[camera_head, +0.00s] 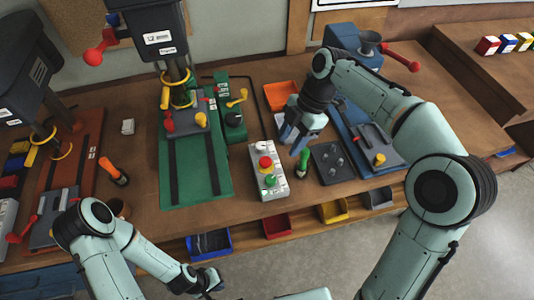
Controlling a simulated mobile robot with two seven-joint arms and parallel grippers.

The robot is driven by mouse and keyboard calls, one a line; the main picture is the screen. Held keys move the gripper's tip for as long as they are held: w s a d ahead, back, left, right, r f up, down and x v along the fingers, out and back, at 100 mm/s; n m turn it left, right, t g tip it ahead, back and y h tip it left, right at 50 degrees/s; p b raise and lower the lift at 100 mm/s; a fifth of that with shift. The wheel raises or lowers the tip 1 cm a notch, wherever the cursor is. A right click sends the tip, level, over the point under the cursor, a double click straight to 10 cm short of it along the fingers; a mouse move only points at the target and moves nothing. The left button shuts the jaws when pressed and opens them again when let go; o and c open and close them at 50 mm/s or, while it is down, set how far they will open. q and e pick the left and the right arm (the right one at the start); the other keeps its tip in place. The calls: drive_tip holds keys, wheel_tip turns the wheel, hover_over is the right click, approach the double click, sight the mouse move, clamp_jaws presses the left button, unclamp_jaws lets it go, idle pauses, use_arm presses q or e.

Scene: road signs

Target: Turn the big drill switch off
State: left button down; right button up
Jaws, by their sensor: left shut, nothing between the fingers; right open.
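A big drill press with a dark head (157,38) stands on a green base (205,185) at the back centre-left. A green box (232,118) with a yellow lever stands at its right. A grey control box (267,170) with a red button (265,162) and a green button (270,181) lies right of the green base. I cannot tell which of these is the drill's switch. My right gripper (293,138) is open, with its fingers pointing down above and right of the grey box. My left gripper (210,281) is shut and empty, low in front of the bench edge.
A second drill press (28,65) stands at the left. An orange-handled tool (113,170) lies between the presses. An orange tray (280,95) and a dark plate (332,163) are near my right gripper. Coloured bins, including a red one (276,226), hang along the front edge.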

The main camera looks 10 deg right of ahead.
sight(271, 179)
drive_tip(key=x, duration=0.4)
drive_tip(key=b+x, duration=0.1)
drive_tip(key=x, duration=0.2)
drive_tip(key=s+x, duration=0.1)
drive_tip(key=x, duration=0.3)
drive_tip(key=shift+a+f, duration=0.1)
drive_tip(key=shift+f, duration=0.2)
drive_tip(key=shift+b+x, duration=0.3)
drive_tip(key=shift+x, duration=0.5)
use_arm(q)
drive_tip(key=s+f, duration=0.2)
drive_tip(key=shift+s+f, duration=0.1)
drive_tip(key=shift+s, duration=0.25)
use_arm(e)
drive_tip(key=shift+w, duration=0.1)
drive_tip(key=c, duration=0.7)
